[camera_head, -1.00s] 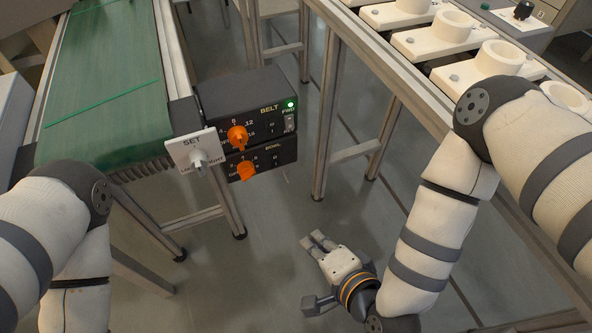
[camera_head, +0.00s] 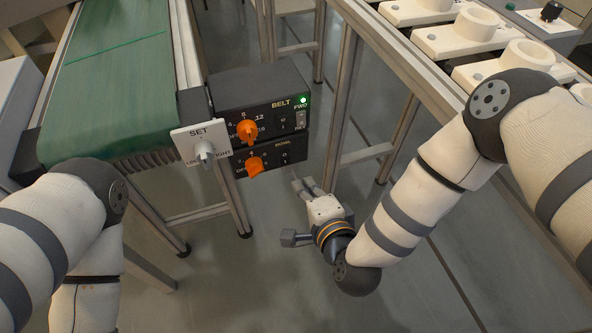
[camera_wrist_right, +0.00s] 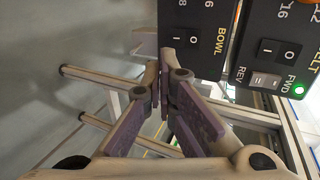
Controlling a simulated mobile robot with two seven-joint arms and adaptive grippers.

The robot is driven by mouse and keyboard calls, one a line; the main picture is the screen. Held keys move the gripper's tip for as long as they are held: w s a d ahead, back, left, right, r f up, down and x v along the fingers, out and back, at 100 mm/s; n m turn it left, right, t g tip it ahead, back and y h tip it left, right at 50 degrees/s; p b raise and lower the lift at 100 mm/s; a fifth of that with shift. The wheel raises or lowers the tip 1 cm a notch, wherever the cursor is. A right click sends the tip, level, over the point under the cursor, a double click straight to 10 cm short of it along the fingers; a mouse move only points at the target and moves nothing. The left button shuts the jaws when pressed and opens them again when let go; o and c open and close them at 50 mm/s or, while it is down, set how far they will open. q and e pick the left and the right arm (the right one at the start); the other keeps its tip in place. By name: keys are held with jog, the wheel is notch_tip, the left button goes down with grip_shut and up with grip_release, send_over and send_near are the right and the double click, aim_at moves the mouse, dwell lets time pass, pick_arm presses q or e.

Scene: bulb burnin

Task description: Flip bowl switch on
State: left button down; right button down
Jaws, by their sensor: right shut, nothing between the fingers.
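The BOWL control box (camera_head: 297,151) is black, with an orange knob (camera_head: 254,166) on its left and a small switch (camera_head: 284,157) to the right. The wrist view shows the BOWL panel (camera_wrist_right: 214,68) and its black rocker switch (camera_wrist_right: 187,41), marked I and O. I cannot tell which side of the rocker is pressed. My right gripper (camera_head: 300,184) is shut and empty, just below and in front of the BOWL box. In the wrist view its fingertips (camera_wrist_right: 164,76) are just beside the panel, near the switch; contact is unclear. My left gripper is out of view.
The BELT box (camera_head: 262,90) sits directly above, with its own knob (camera_head: 247,131) and a lit green FWD lamp (camera_head: 303,100). A white SET plate (camera_head: 201,143) juts out at left. The green conveyor (camera_head: 125,90) stands left, a metal-framed table (camera_head: 425,70) right.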

aim_at(285, 158)
jog(key=r+x, duration=0.1)
jog(key=x, duration=0.5)
jog(key=shift+w+b, duration=0.25)
jog(key=shift+b, duration=0.2)
jog(key=shift+a, duration=0.1)
